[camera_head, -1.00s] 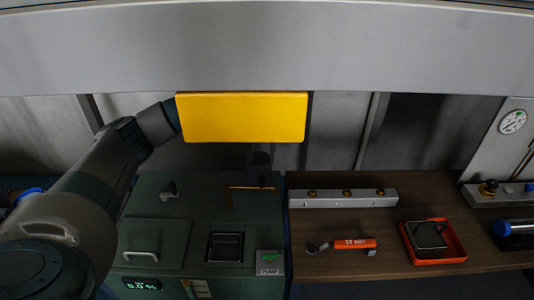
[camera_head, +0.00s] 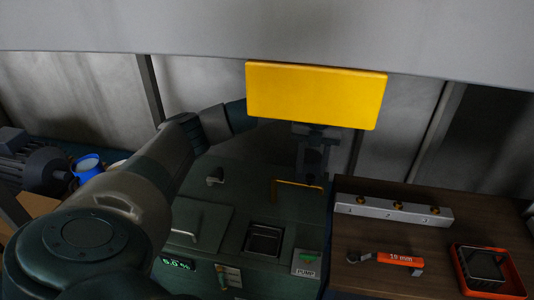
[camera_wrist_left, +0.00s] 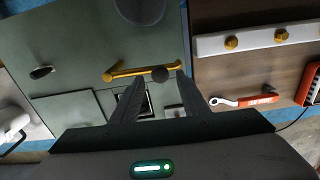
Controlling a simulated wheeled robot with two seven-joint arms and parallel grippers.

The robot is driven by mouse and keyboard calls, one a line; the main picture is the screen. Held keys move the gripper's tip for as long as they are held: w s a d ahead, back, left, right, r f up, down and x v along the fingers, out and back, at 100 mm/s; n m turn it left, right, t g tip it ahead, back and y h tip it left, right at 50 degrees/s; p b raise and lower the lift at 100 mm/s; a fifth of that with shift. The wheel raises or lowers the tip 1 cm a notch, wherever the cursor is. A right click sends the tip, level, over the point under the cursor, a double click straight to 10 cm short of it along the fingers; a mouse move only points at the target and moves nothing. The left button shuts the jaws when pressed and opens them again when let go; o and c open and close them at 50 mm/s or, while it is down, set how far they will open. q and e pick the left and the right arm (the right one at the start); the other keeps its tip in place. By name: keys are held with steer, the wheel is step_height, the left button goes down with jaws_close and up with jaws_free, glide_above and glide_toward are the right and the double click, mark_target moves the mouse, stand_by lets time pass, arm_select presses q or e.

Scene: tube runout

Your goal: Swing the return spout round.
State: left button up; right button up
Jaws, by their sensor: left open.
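The return spout, a thin brass pipe (camera_head: 299,184), lies across the top of the dark green tank (camera_head: 215,194) near its back right. My left gripper (camera_head: 313,174) is open above the pipe, below the yellow panel. My right gripper is not in view.
Right of the tank, a wooden bench holds a numbered manifold bar (camera_head: 394,210), an orange-handled wrench (camera_head: 400,258) and an orange tray (camera_head: 514,285). A blue-rimmed cup (camera_head: 88,166) stands left.

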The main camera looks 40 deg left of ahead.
arm_select(q)
step_height(320, 180, down, 3)
steer(key=shift+r+b, duration=0.15)
steer(key=shift+b, duration=0.4)
steer(key=shift+r, duration=0.15)
steer(key=c, duration=0.8)
steer(key=shift+o, duration=0.2)
